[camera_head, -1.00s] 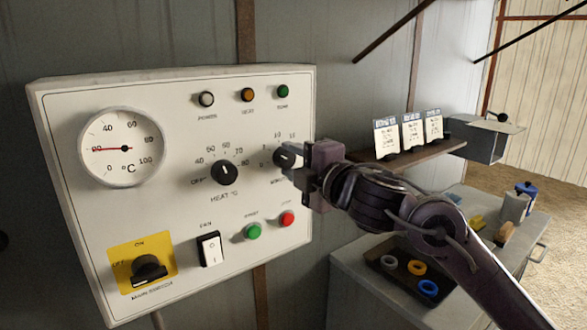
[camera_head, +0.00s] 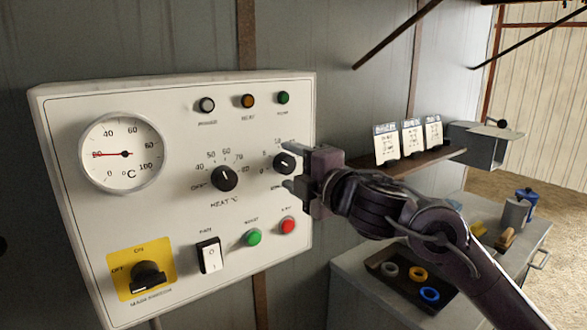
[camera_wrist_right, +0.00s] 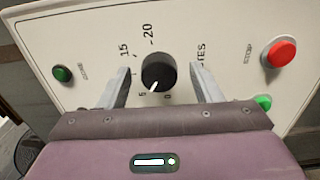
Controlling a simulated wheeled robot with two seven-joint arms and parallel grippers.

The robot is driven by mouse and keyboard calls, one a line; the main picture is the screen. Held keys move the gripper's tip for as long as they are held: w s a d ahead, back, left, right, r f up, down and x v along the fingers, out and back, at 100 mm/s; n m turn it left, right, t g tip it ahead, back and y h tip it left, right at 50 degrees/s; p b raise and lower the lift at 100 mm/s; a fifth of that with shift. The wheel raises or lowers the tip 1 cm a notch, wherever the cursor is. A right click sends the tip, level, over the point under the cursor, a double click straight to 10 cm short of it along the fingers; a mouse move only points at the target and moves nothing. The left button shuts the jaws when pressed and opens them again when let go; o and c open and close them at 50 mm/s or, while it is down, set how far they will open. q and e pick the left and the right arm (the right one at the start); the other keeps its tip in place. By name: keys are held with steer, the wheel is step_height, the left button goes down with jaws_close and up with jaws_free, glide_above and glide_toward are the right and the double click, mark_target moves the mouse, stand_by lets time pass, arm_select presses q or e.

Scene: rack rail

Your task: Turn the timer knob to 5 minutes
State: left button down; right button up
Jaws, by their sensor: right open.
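The timer knob (camera_head: 284,163) is a round black knob with a white pointer line, at the right side of the white control panel (camera_head: 185,108). In the right wrist view the knob (camera_wrist_right: 159,72) shows its pointer between the 0 and 5 marks, closer to 5. My right gripper (camera_head: 290,168) is open in front of the knob. In the wrist view its two fingers (camera_wrist_right: 160,78) stand on either side of the knob, with a visible gap on each side. Part of the scale is hidden behind the gripper in the head view. My left gripper is not in view.
The heat knob (camera_head: 225,178) is left of the timer knob. The green button (camera_head: 253,237) and red button (camera_head: 288,226) are below it. A shelf with cards (camera_head: 412,161) and a bench with a tray of rings (camera_head: 408,277) are at the right.

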steer(key=shift+s+d, duration=0.35)
steer(key=b+v, duration=0.2)
steer(key=v, duration=0.4)
steer(key=shift+s+d, duration=0.2)
steer(key=shift+s, duration=0.15)
